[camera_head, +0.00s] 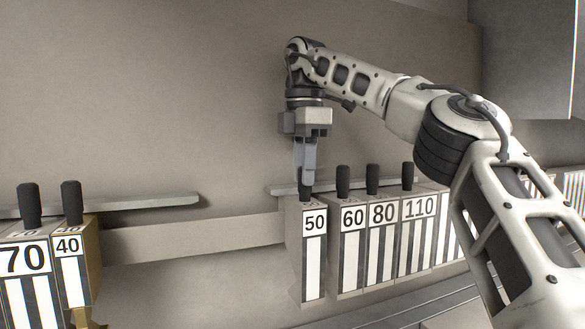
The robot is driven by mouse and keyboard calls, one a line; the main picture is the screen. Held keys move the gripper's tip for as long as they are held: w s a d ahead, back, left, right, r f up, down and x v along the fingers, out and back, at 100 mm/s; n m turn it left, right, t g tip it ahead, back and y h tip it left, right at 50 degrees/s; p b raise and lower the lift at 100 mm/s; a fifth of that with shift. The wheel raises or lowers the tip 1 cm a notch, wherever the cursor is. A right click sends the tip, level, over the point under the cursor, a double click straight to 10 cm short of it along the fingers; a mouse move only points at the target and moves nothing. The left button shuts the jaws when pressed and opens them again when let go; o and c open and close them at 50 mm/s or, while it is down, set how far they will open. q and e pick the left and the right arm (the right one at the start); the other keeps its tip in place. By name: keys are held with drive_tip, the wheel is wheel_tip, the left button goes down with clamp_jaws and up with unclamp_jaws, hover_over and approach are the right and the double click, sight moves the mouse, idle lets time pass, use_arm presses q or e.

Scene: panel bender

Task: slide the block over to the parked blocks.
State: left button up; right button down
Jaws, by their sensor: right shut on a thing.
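The block marked 50 (314,255) hangs upright on the rail at mid-picture, with a black handle on top. My right gripper (305,182) points down from above and is shut on that handle. Right of it stand the blocks marked 60 (351,250), 80 (383,245) and 110 (418,238) in a row, each with a black handle. At the far left are the blocks marked 70 (25,285) and 40 (70,265). My left gripper is out of view.
A bare stretch of beam (195,238) lies between the 40 block and the 50 block. The upper rail (150,201) has a gap there too. My right arm hides part of the row at the right. A grey cabinet (525,60) stands at the upper right.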

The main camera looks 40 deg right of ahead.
drive_tip(key=shift+s+d, duration=0.1)
drive_tip(key=shift+d, duration=0.15)
drive_tip(key=shift+s+d+r+p, duration=0.1)
drive_tip(key=shift+s+d+p, duration=0.1)
drive_tip(key=shift+d, duration=0.3)
drive_tip(key=shift+s+d+p, duration=0.15)
drive_tip(key=shift+d, duration=0.35)
idle(0.4)
drive_tip(key=c, duration=1.1)
unclamp_jaws()
drive_tip(key=shift+c, duration=0.2)
